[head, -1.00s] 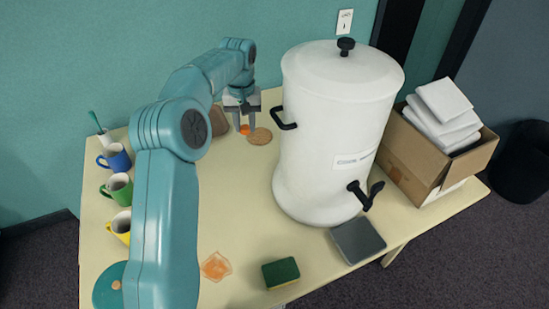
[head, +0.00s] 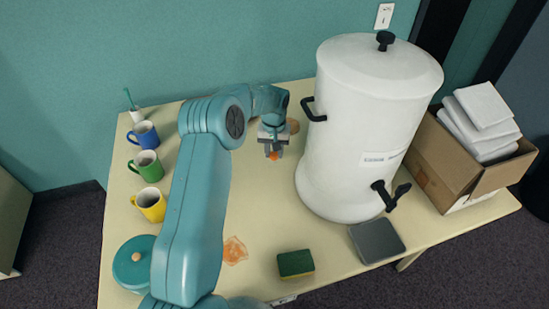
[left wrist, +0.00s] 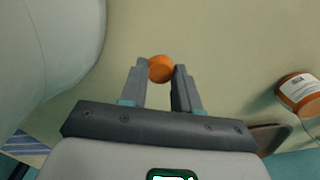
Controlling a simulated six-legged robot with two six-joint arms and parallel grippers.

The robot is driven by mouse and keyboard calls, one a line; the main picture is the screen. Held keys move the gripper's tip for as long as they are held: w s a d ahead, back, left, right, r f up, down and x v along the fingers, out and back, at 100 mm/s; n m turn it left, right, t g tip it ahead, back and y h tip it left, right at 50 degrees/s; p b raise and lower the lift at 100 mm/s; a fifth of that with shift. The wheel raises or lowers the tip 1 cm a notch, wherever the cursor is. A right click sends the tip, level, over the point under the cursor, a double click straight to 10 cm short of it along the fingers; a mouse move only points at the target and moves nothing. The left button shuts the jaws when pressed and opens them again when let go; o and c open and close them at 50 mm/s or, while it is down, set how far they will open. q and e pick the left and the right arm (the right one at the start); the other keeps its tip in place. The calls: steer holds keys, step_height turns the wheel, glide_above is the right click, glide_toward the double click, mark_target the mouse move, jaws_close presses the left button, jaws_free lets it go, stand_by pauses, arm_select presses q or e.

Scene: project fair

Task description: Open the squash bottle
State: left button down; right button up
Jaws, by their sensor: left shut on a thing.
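My left gripper (head: 272,151) is shut on a small round orange cap (left wrist: 160,69), held between its fingertips. The orange cap shows below the fingers in the head view (head: 273,156). No bottle body shows under the cap. In the left wrist view a container with orange contents and a white label (left wrist: 300,89) is at the right edge, apart from the gripper; it may be the squash bottle. I cannot read its label, and my left arm hides that spot in the head view. My right gripper is not in view.
A white urn (head: 365,110) stands right of my gripper. Three mugs (head: 146,166) and a teal lidded pot (head: 133,264) line the left. A sponge (head: 295,264), a grey tray (head: 377,241) and an orange spill (head: 234,250) lie in front. A cardboard box (head: 440,169) is right.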

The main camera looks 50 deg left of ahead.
mark_target(275, 154)
arm_select(q)
steer(key=f, duration=0.4)
steer(key=shift+w, duration=0.25)
steer(key=shift+s, duration=0.1)
steer(key=shift+s+r, duration=0.1)
steer(key=shift+f+b, duration=0.2)
steer(key=shift+b, duration=0.15)
steer(key=c, duration=0.8)
jaws_free()
steer(key=shift+w, duration=0.2)
steer(key=shift+s, duration=0.15)
steer(key=shift+r, duration=0.15)
